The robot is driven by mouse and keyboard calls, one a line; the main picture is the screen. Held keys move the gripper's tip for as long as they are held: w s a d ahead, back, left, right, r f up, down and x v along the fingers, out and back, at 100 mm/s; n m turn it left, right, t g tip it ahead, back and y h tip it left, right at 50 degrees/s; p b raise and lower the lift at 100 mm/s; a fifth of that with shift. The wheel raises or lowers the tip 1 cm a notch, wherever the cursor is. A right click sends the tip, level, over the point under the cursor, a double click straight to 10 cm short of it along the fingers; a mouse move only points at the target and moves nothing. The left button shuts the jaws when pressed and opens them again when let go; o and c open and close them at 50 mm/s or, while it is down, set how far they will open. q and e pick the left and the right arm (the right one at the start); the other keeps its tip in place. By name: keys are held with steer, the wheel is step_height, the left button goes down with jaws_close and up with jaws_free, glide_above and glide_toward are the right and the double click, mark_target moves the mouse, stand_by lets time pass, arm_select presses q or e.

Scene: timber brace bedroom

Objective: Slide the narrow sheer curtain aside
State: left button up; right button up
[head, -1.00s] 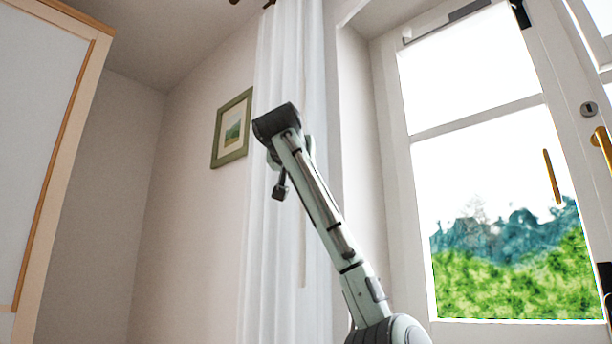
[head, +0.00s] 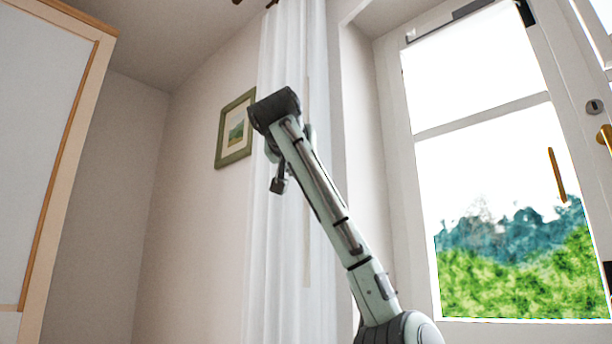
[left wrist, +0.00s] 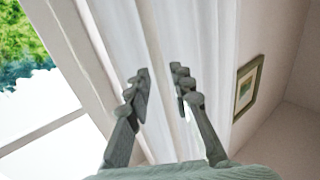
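The narrow sheer white curtain (head: 285,240) hangs from the ceiling beside the window recess. It also fills the middle of the left wrist view (left wrist: 205,35). A pale edge or fold of the cloth runs behind the gap; I cannot tell whether cloth lies between the fingers. My right gripper is not in view.
A white-framed window door (head: 490,120) with a brass handle (head: 556,175) stands right of the curtain. A green-framed picture (head: 235,130) hangs on the wall to its left. A wood-edged white panel (head: 40,150) fills the far left. Bare wall lies between.

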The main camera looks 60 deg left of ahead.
arm_select(q)
steer(key=v, duration=0.8)
steer(key=shift+d, duration=0.15)
steer(key=shift+s, duration=0.15)
